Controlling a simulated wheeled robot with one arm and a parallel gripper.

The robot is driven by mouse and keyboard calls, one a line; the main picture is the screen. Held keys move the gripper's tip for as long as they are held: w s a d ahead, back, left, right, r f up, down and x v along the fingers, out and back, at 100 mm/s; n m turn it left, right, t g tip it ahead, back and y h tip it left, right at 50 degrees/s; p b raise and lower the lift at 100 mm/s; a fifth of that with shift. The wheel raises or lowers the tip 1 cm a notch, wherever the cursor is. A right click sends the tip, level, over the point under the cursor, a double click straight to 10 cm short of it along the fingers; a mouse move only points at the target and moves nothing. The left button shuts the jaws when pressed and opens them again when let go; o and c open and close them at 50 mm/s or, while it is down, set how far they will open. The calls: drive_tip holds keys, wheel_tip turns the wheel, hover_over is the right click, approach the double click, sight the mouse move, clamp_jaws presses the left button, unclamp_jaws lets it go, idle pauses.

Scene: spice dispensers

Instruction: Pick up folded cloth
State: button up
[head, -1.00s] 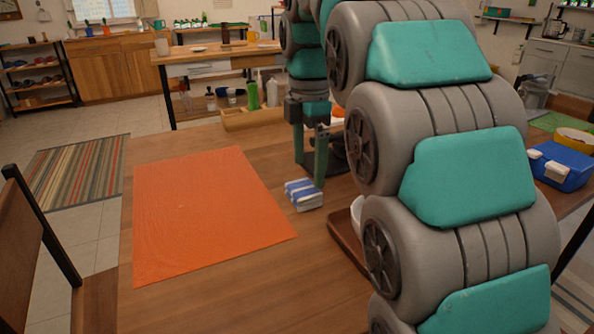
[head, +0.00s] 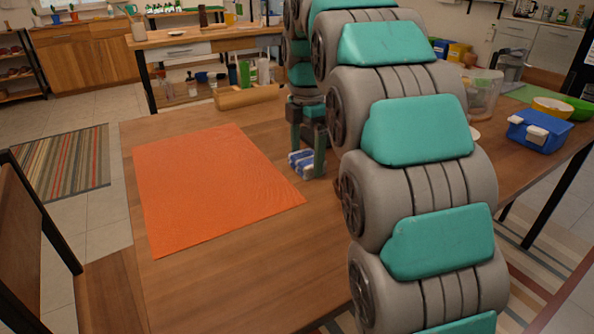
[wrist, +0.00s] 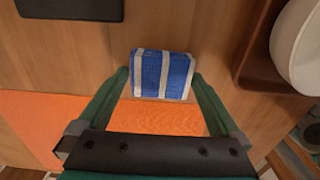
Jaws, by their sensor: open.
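The folded cloth (head: 301,162) is blue with white stripes and lies on the wooden table, just right of the orange mat's edge. It also shows whole in the wrist view (wrist: 162,75). My gripper (head: 308,160) is at the cloth, pointing down, with one finger in front of its right part in the head view. In the wrist view my gripper (wrist: 160,75) is open, with one green finger to the left and one to the right of the cloth. I cannot tell whether the fingers touch it.
The orange mat (head: 210,185) lies flat on the table to the left. A brown tray (wrist: 262,60) with a white bowl (wrist: 300,45) is to the right in the wrist view. A dark flat object (wrist: 70,8) is at the top left there. A blue box (head: 540,130) stands far right.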

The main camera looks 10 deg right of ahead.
sight(307, 158)
drive_tip(key=c, duration=1.1)
drive_tip(key=shift+r, duration=0.1)
drive_tip(key=shift+w+r, duration=0.1)
drive_tip(key=shift+r, duration=1)
drive_tip(key=shift+d+r, duration=0.1)
drive_tip(key=shift+r, duration=0.35)
drive_tip(key=shift+s+r, duration=0.1)
drive_tip(key=shift+s, duration=0.15)
drive_tip(key=s+a, duration=0.1)
drive_tip(key=s, duration=0.4)
drive_tip(key=s+a+r+b, duration=0.1)
drive_tip(key=s, duration=0.4)
drive_tip(key=s+a+b, duration=0.1)
drive_tip(key=s, duration=0.4)
drive_tip(key=shift+s+a+r, duration=0.2)
drive_tip(key=shift+r, duration=0.05)
